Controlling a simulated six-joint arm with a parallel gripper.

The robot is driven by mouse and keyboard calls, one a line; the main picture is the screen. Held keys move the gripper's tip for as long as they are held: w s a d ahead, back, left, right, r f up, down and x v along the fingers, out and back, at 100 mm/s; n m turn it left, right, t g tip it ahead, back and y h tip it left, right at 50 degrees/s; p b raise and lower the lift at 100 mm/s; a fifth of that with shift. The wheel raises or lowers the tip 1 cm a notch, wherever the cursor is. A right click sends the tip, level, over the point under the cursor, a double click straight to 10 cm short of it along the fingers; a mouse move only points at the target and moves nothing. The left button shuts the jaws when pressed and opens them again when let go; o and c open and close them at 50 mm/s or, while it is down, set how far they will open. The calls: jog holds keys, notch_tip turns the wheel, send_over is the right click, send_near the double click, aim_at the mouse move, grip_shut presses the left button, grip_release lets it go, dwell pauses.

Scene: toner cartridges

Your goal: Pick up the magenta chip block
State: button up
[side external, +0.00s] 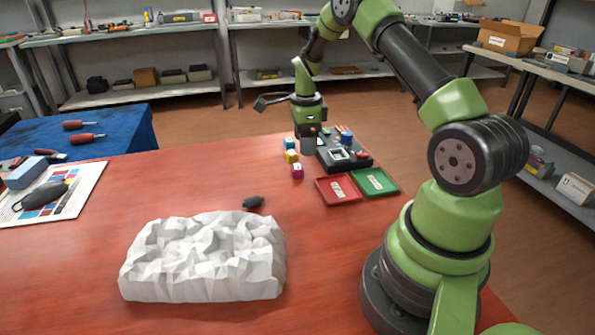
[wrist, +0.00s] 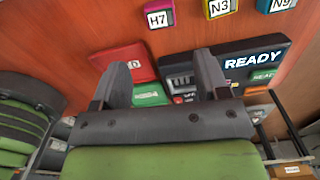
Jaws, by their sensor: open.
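The magenta chip block (side external: 297,171) stands on the red-brown table, nearest the trays in a short line with a yellow block (side external: 291,156) and a blue block (side external: 289,143). In the wrist view the magenta block (wrist: 158,16) is at the top edge, partly cut off, with "H7" on its white face. My gripper (side external: 308,148) is beside the blocks, close to the black device. In the wrist view my gripper (wrist: 164,75) has its two fingers wide apart with nothing between them held. The magenta block lies beyond the fingertips, apart from them.
A black device (side external: 343,153) with a "READY" display sits right of the blocks. A red tray (side external: 338,189) and a green tray (side external: 375,182) are in front of it. A white crumpled block (side external: 203,260) and a small dark object (side external: 253,202) lie nearer.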

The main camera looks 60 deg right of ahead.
aim_at(297, 171)
jog(key=f, duration=0.7)
jog(key=shift+w+f, duration=0.2)
jog(key=shift+w, duration=0.15)
jog(key=c, duration=1)
